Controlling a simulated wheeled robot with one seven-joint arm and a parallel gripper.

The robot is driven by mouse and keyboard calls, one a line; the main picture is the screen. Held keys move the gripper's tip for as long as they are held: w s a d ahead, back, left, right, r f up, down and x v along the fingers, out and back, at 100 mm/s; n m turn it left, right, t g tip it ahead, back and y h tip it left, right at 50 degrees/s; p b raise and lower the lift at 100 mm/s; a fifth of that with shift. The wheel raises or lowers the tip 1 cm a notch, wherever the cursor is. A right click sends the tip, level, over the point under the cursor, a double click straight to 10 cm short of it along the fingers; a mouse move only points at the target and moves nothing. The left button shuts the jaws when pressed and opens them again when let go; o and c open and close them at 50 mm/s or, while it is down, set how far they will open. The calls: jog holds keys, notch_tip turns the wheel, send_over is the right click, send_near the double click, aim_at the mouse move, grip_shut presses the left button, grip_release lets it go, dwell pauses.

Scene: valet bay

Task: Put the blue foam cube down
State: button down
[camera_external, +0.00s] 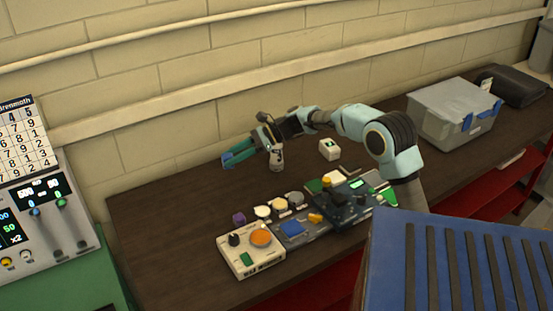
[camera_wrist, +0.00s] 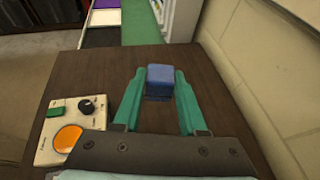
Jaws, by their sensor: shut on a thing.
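The blue foam cube (camera_wrist: 160,75) is between the green fingertips of my gripper (camera_wrist: 160,90) in the wrist view. Both fingers press on its sides. A dark patch shows on the table just below the cube, and I cannot tell whether the cube touches the tabletop. In the external view my gripper (camera_external: 228,159) reaches left over the far left part of the dark table (camera_external: 165,215), with the cube (camera_external: 228,156) small at its tips.
A white control box (camera_external: 240,262) with an orange dome (camera_external: 261,237) stands at the table's front. A grey bin (camera_external: 455,110) stands at right. The table's left end is clear.

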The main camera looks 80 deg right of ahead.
jog(key=s+d+f+m+t+h+b, duration=0.25)
jog(key=d+b, duration=0.35)
jog(key=d, duration=0.4)
jog(key=m+g+h+b, duration=0.2)
jog(key=m+h+b, duration=0.75)
jog(key=b, duration=0.75)
send_over(311, 166)
jog(key=shift+n+t, duration=0.25)
jog(key=shift+n, duration=0.25)
notch_tip(311, 166, down, 12)
jog(key=shift+d+r, duration=0.1)
jog(key=shift+d, duration=0.05)
jog(key=shift+f+b, duration=0.6)
jog(key=shift+f, duration=2)
jog(key=shift+f, duration=0.2)
jog(key=shift+c, duration=2.3)
grip_release()
